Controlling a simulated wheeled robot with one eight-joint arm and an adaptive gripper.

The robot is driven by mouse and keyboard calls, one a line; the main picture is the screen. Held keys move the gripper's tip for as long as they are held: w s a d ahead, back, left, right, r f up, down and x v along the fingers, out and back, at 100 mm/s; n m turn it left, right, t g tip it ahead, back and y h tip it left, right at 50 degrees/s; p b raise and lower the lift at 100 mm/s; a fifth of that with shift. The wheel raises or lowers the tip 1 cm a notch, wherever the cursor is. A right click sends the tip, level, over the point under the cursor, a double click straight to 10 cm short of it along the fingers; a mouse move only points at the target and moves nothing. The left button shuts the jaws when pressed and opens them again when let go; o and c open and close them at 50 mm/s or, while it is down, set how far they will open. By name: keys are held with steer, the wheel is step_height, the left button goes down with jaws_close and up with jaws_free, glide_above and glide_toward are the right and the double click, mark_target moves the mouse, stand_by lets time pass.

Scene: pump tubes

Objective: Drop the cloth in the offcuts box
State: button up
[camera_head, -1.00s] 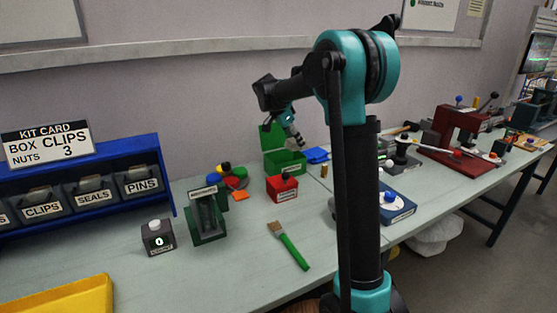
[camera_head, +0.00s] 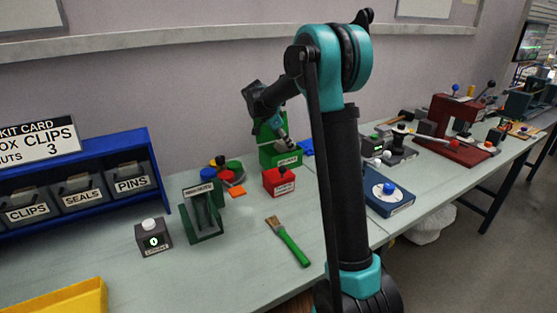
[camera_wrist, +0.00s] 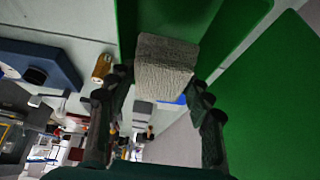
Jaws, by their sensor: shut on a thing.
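A pale grey, woven-looking cloth (camera_wrist: 165,66) is held as a thick folded block between the fingertips of my gripper (camera_wrist: 160,85) in the wrist view. My gripper (camera_head: 287,143) is over the opening of a green box (camera_head: 280,157) with a raised lid in the head view. The box's label is too small to read. Green walls (camera_wrist: 228,22) fill the top and right of the wrist view, close to the cloth. I cannot tell whether the cloth touches the box. The cloth is not clear in the head view.
A small red labelled box (camera_head: 279,181) stands just in front of the green box. A brush (camera_head: 289,243) lies in front, and a dark green stand (camera_head: 202,210) is at left.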

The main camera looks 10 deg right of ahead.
steer(key=o, duration=1.2)
steer(key=v, duration=1.2)
